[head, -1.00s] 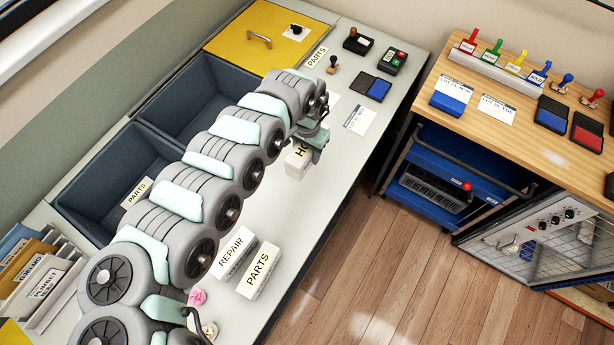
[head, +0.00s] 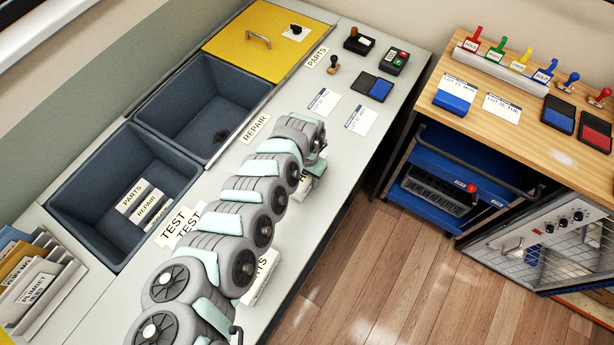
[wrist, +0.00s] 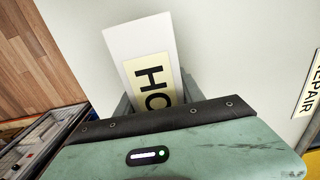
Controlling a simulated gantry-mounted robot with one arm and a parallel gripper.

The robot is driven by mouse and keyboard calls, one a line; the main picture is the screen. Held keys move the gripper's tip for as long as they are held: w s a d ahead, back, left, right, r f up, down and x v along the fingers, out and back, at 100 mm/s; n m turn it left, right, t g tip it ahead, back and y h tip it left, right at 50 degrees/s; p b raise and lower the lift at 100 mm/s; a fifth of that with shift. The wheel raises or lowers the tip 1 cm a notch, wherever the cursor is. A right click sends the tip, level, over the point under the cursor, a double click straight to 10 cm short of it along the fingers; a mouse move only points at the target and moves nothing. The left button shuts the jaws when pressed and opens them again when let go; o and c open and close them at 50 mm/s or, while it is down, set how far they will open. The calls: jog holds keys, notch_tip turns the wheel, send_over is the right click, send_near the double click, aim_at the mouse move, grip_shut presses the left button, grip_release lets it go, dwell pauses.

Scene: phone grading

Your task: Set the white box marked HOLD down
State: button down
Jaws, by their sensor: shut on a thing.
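The white box marked HOLD (wrist: 135,42) is between the fingers of my gripper (wrist: 155,97) in the wrist view. Only the letters "HO" show on its pale yellow label; the rest is hidden behind the gripper body. In the head view my gripper (head: 316,167) is over the grey bench near its right edge, and the box (head: 303,187) shows only in part below it, behind my arm. I cannot tell whether the box touches the bench top.
The bench top (head: 350,150) is clear right of the gripper. A REPAIR label (head: 255,128) lies to the left, beside two dark bins (head: 215,142). A white PARTS box (head: 262,278) is partly hidden by my arm. Two LOT cards (head: 361,120) lie farther back.

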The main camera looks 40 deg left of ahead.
jog(key=shift+w+a+r, duration=0.1)
jog(key=shift+a, duration=0.05)
jog(key=c, duration=0.7)
grip_release()
notch_tip(320, 180, up, 12)
jog(key=shift+p, duration=0.95)
